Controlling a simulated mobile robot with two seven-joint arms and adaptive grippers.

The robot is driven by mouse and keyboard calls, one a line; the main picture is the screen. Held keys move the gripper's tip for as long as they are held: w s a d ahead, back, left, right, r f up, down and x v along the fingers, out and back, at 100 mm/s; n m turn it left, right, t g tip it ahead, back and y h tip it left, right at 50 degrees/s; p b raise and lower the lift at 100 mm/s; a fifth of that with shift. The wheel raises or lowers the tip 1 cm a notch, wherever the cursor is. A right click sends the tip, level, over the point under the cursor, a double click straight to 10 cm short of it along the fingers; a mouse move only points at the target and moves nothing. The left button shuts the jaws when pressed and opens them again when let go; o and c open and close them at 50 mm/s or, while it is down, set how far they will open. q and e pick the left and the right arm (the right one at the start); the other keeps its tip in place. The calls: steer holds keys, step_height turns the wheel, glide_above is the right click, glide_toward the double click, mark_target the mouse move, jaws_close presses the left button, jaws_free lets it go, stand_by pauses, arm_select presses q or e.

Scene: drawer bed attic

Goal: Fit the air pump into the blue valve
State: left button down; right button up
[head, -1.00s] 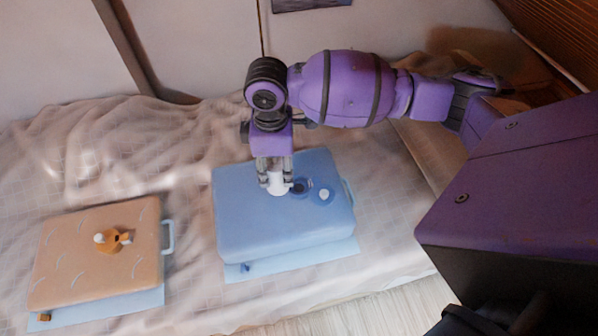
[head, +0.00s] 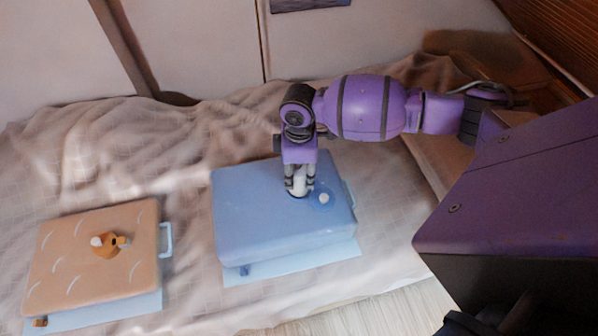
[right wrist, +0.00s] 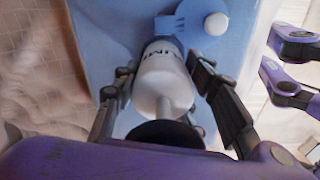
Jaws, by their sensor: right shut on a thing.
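The blue inflatable cushion (head: 260,225) lies on the bed in the middle of the head view. Its blue valve (head: 299,196) is largely hidden under my right gripper, and the white valve cap (head: 323,198) lies to the right of it. My right gripper (head: 299,190) points down over the valve. It is shut on the white air pump (right wrist: 165,75), which has lettering on its side. In the right wrist view the pump's far end meets the blue valve piece (right wrist: 168,25); I cannot tell how deep it sits.
An orange cushion (head: 75,250) with an orange valve (head: 108,243) and handle lies at the left. Light blue sheets show under both cushions. The rumpled bed cover (head: 185,190) between the cushions is free. A wall stands behind.

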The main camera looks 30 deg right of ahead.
steer(key=o, duration=1.4)
steer(key=shift+f, duration=0.2)
steer(key=shift+c, duration=0.2)
steer(key=shift+r, duration=0.1)
step_height(320, 180, up, 12)
steer(key=shift+r+p, duration=0.1)
steer(key=shift+p, duration=0.45)
steer(key=shift+s+a, duration=0.1)
